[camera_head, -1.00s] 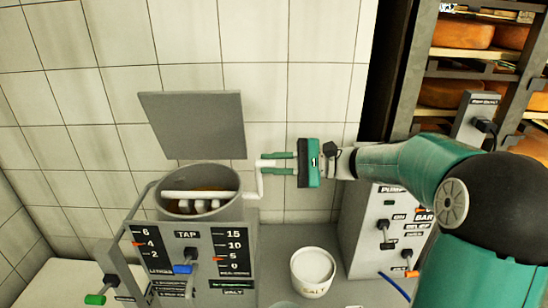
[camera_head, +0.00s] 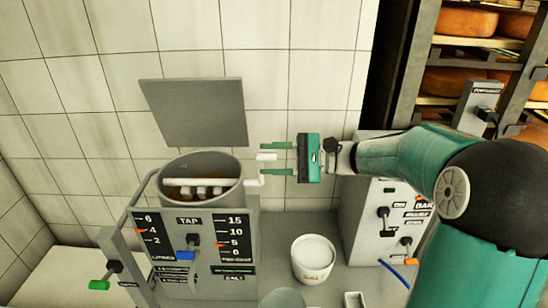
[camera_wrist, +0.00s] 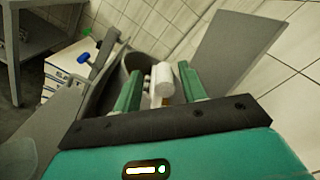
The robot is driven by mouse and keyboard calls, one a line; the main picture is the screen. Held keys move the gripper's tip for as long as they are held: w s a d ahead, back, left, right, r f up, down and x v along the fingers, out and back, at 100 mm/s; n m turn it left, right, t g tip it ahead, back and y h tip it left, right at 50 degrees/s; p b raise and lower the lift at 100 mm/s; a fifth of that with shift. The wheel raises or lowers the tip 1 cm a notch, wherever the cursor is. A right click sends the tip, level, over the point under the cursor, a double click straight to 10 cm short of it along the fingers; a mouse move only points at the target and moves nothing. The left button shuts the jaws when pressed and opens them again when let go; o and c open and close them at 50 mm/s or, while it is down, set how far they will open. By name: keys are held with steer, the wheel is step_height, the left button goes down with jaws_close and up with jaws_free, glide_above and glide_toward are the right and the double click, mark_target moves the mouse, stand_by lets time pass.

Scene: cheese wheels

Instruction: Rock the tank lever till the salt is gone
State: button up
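The grey tank (camera_head: 160,190) stands at left with its lid (camera_head: 195,112) tilted up. White bars cross its mouth over a brownish inside. The white cranked lever (camera_head: 256,183) comes out of the tank's right side, its grip (camera_head: 266,157) raised. My gripper (camera_head: 277,158) reaches in from the right with its fingers spread above and below the grip. In the wrist view the grip (camera_wrist: 162,78) sits between the two green fingers, with gaps visible. Below the tank, a percent scale (camera_head: 233,238) has an orange pointer near 5, and a strip (camera_head: 235,270) above the SALT label shows green lettering.
A blue tap handle (camera_head: 187,256) and green-tipped lever (camera_head: 100,285) are on the tank's front and left. A white salt bucket (camera_head: 312,259) stands right of the tank. A pump box (camera_head: 370,225) and cheese shelves (camera_head: 465,85) are farther right. Tiled wall stands behind.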

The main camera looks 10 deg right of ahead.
steer(key=shift+d, duration=0.1)
steer(key=s+d, duration=0.2)
steer(key=d, duration=1.1)
steer(key=shift+s+d, duration=0.3)
stand_by(0.4)
